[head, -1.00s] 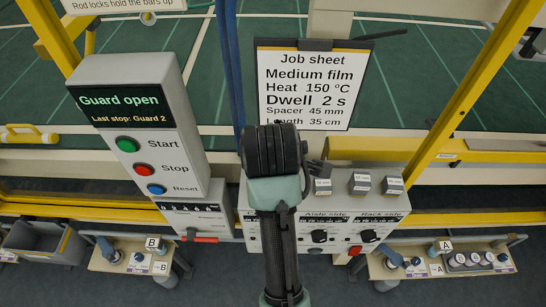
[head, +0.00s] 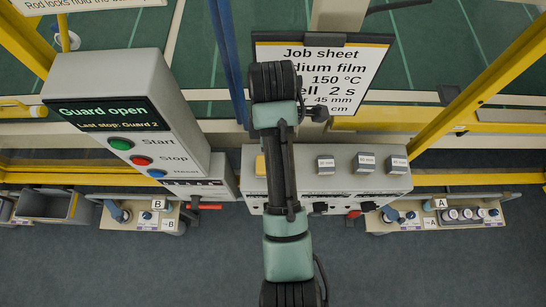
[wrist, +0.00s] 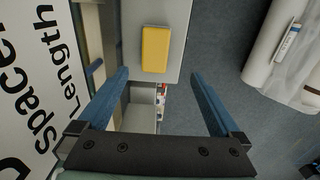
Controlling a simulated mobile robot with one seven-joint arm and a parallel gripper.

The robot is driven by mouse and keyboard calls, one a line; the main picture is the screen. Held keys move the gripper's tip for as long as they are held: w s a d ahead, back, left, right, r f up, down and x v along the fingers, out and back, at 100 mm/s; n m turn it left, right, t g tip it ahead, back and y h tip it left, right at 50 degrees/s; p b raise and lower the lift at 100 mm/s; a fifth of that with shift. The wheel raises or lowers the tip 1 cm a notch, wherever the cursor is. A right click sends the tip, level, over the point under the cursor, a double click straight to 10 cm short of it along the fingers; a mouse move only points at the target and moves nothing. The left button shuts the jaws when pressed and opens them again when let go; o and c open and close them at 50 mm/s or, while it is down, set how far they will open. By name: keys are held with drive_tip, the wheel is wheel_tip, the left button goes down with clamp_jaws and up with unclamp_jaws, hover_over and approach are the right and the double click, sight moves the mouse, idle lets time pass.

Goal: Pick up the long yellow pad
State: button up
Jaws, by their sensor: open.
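A yellow block (wrist: 156,50), rounded at the corners, lies on a grey box top (wrist: 178,14) in the wrist view. My fingers are not clear in the head view.
Several grey labelled blocks (head: 366,163) stand on the control box, right of my arm. The job sheet (head: 325,72) hangs behind my arm. The guard panel (head: 125,120) stands left. Small benches (head: 440,216) flank the box. A large white roll (wrist: 285,45) lies right in the wrist view.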

wheel_tip(320, 180, down, 6)
drive_tip(key=b, duration=0.4)
drive_tip(key=shift+w+f+b, duration=0.1)
drive_tip(key=shift+f+b, duration=0.15)
drive_tip(key=shift+b, duration=0.1)
drive_tip(key=shift+w+f+p, duration=0.2)
drive_tip(key=shift+f+p, duration=0.4)
drive_tip(key=shift+f, duration=0.7)
drive_tip(key=shift+w+f+p, duration=0.15)
drive_tip(key=shift+f+p, duration=0.45)
drive_tip(key=shift+f, duration=0.7)
drive_tip(key=c, duration=1.4)
drive_tip(key=shift+w+r, duration=0.1)
drive_tip(key=shift+r, duration=0.45)
wheel_tip(320, 180, up, 9)
drive_tip(key=shift+p, duration=0.7)
drive_tip(key=o, duration=0.9)
drive_tip(key=shift+c, duration=0.2)
drive_tip(key=c, duration=0.7)
